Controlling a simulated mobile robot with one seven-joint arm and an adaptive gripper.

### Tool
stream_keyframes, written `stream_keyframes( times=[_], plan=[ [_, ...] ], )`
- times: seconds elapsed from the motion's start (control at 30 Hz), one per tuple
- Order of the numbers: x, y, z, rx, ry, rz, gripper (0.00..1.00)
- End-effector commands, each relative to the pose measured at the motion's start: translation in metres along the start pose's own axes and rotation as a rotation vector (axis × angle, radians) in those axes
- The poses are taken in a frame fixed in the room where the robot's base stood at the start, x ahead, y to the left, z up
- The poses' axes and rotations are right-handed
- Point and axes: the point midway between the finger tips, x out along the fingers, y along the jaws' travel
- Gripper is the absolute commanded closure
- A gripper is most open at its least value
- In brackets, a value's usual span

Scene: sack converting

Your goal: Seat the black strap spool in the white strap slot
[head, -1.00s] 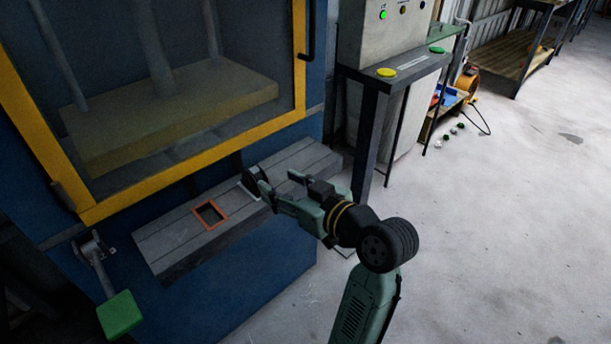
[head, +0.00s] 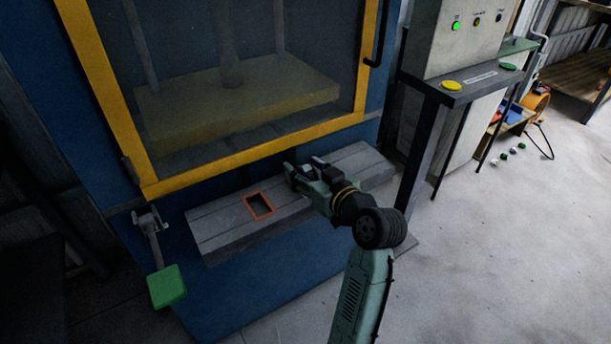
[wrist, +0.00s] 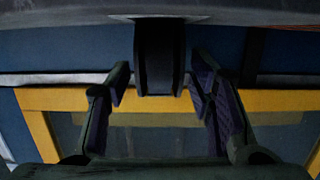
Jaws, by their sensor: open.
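The black strap spool (wrist: 159,58) shows upright in the wrist view between the two fingers of my gripper (wrist: 160,78), with a visible gap on each side. My gripper is open and does not hold it. The spool's end meets a pale-edged piece (wrist: 160,18) at the top of the wrist view, which appears to be the white strap slot; I cannot tell how deep the spool sits. In the head view, my gripper (head: 295,172) is low over the grey ledge and hides the spool and slot.
An orange-framed opening (head: 259,206) lies left of my gripper on the grey ledge (head: 222,220). The yellow-framed machine window (head: 245,155) rises behind. A green pedal-like pad (head: 166,286) is at lower left. A dark post (head: 424,150) stands right of the ledge.

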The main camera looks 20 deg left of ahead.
Motion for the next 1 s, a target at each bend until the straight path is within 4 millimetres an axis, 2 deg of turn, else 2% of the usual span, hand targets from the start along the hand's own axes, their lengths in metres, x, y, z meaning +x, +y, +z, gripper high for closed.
stream_keyframes(
  times=[0.23, 0.9, 1.0],
  plan=[
    [0.0011, 0.0002, 0.0002, 0.0, 0.0, 0.0, 0.53],
    [0.0008, 0.0002, 0.0001, 0.0, 0.0, 0.0, 0.97],
    [0.0008, 0.0002, 0.0001, 0.0, 0.0, 0.0, 1.0]
  ],
)
